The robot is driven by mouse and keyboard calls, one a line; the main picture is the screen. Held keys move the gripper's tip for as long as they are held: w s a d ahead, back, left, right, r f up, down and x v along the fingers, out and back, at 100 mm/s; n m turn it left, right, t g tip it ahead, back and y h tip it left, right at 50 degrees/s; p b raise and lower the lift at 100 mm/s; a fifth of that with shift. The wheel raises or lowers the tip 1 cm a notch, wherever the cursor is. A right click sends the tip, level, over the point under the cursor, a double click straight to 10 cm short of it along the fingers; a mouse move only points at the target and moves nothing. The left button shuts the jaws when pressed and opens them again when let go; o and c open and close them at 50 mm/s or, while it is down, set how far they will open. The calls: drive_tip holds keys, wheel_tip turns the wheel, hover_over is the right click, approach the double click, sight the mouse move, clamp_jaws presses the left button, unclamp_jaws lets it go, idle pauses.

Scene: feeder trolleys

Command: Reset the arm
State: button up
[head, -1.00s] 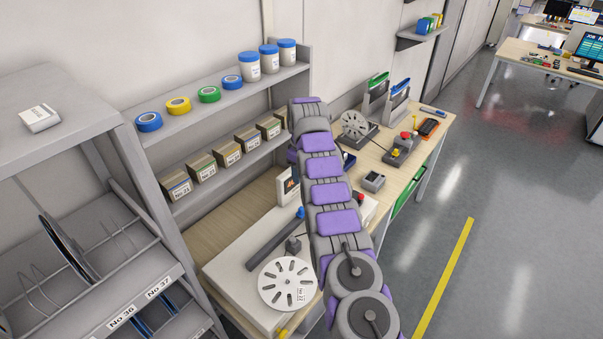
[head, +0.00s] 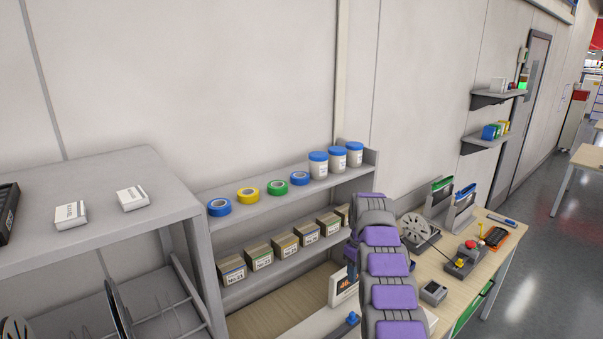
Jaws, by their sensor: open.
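My arm, grey with purple pads, rises from the bottom edge in the head view, right of centre, in front of the bench (head: 270,310). Its upper end stands in front of the right end of the wall shelf (head: 222,189). My gripper cannot be made out; the arm's own links hide whatever lies beyond its upper end. Nothing held by the arm can be seen.
Blue, yellow and green tape rolls (head: 248,195) and white tubs with blue lids (head: 337,160) stand on the upper shelf, labelled boxes (head: 285,247) below. A reel (head: 416,230) and a control box (head: 461,264) are right of my arm. A grey rack (head: 120,200) stands left.

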drive_tip(key=s+a+r+m+b, duration=0.2)
drive_tip(key=s+r+b, duration=0.2)
drive_tip(key=s, duration=0.7)
drive_tip(key=s+a+r+m+b, duration=0.1)
drive_tip(key=s+a+r+b, duration=0.2)
drive_tip(key=s, duration=0.9)
drive_tip(key=s+f+m+b, duration=0.1)
drive_tip(key=s+f+b, duration=0.1)
drive_tip(key=s, duration=0.9)
drive_tip(key=s+a+f+m+g+b, duration=0.1)
drive_tip(key=s+f, duration=0.4)
drive_tip(key=s, duration=0.6)
drive_tip(key=s+f+m+b, duration=0.1)
drive_tip(key=s+f+b, duration=0.2)
drive_tip(key=s, duration=0.9)
drive_tip(key=shift+a+f+m+g+b, duration=0.15)
drive_tip(key=shift+a+m+g+b, duration=0.15)
drive_tip(key=shift+m+b, duration=0.15)
